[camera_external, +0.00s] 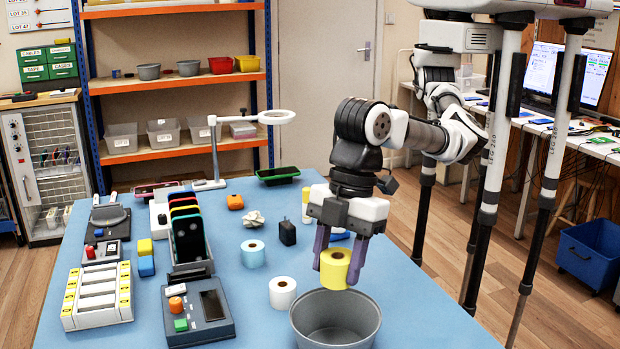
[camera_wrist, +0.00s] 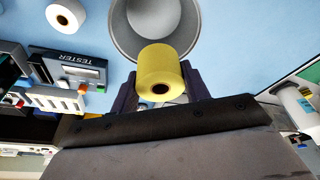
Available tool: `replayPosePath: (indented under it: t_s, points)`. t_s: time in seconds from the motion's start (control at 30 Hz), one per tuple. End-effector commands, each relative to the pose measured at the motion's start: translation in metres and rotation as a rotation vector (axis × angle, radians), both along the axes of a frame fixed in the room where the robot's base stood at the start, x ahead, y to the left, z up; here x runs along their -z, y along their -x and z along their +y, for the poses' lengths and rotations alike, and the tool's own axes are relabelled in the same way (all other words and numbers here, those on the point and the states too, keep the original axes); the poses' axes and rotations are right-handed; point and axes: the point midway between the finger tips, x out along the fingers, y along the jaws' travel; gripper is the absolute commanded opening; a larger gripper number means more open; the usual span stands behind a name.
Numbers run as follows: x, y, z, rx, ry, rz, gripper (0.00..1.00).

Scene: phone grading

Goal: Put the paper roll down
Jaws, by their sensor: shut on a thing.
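A yellow paper roll (camera_external: 334,269) is held between the two purple fingers of my gripper (camera_external: 338,262). The gripper is shut on it and points down. In the wrist view the yellow roll (camera_wrist: 160,70) shows between the fingers, with its core hole facing the camera. In the external view the roll is just above the back rim of a grey bowl (camera_external: 335,318) on the blue table. In the wrist view it overlaps the bowl's rim (camera_wrist: 118,40). I cannot tell the exact gap between roll and bowl.
A white roll (camera_external: 282,292) stands left of the bowl and a light blue roll (camera_external: 253,253) behind it. A black charger (camera_external: 287,232), a tester (camera_external: 198,312) and a phone rack (camera_external: 188,238) stand on the blue table (camera_external: 440,315). The table right of the bowl is clear.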

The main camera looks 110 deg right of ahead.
Motion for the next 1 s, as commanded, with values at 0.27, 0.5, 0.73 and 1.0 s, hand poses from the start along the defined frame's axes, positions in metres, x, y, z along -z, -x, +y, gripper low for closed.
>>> replayPosePath:
  t_s: [0.27,0.5,0.73,1.0]
  points:
    - [0.039,0.001,0.000,-0.002,-0.001,0.001,0.23]
    - [0.067,0.000,0.000,-0.001,0.000,0.000,0.23]
    - [0.082,0.000,0.000,-0.001,-0.001,-0.002,0.23]
    - [0.085,0.000,0.000,-0.001,0.001,-0.001,0.23]
